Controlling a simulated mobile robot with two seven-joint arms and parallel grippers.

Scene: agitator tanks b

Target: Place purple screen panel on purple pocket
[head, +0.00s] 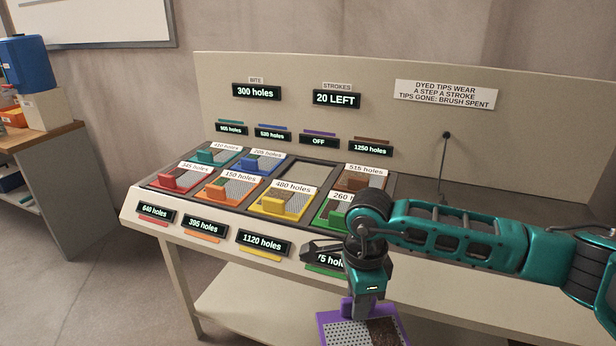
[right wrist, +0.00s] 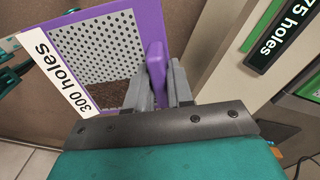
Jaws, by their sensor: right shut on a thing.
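The purple screen panel (head: 333,329) is at the bottom of the head view, below and in front of the console's front edge. It has a perforated grey sheet, a brown patch and a purple handle. In the right wrist view the panel (right wrist: 107,48) carries a "300 holes" label. My right gripper (head: 362,300) is shut on its purple handle (right wrist: 156,75). The purple pocket (head: 309,172) is the empty recess in the console's back row, below the purple-striped "OFF" display (head: 319,141). My left gripper is not in view.
Other pockets hold coloured panels: blue (head: 262,162), yellow (head: 283,204), brown (head: 361,178) and several more. My right forearm spans the console's right side. A back wall with displays stands behind the pockets.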

